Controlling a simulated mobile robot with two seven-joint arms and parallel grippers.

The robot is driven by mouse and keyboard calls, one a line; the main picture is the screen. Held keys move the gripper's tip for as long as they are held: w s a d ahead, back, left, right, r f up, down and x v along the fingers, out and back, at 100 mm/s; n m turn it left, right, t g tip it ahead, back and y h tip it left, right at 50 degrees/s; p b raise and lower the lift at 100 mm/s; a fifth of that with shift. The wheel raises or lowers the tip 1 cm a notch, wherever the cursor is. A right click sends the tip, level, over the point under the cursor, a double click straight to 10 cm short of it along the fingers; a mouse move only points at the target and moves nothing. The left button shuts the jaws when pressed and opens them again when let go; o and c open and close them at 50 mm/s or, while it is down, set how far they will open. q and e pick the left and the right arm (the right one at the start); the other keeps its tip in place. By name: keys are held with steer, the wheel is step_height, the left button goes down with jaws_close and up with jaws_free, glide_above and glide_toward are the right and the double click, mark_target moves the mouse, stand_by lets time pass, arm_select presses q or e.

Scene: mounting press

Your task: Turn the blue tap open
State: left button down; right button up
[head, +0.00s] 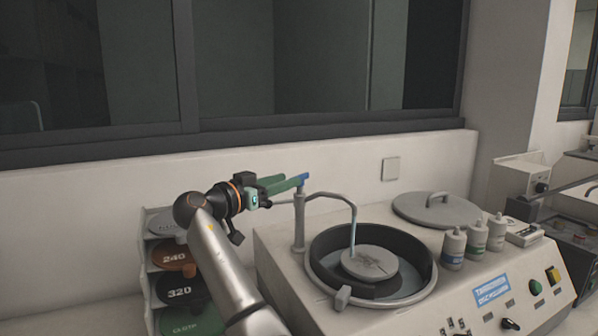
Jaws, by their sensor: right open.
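The blue tap (303,177) is a small blue piece at the top of a grey upright post (299,225) on the machine. A thin bent spout (350,212) runs from the post over the round bowl. My right gripper (294,190) has green fingers and reaches in from the left at the height of the tap. Its fingertips are at or very near the tap's left side; I cannot tell whether they touch it. The gripper is open, with nothing seen held in it. My left gripper is not in view.
The machine's black bowl (416,250) holds a grey disc (370,263). A grey lid (436,208) and several small bottles (454,248) stand to the right. A rack of labelled discs (149,290) is left of my arm. A pale wall (335,160) is close behind the tap.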

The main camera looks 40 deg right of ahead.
mark_target(300, 176)
steer(key=d, duration=0.4)
steer(key=d+p, duration=0.1)
steer(key=shift+w+d, duration=0.3)
steer(key=shift+d, duration=0.1)
steer(key=shift+c, duration=0.4)
jaws_close()
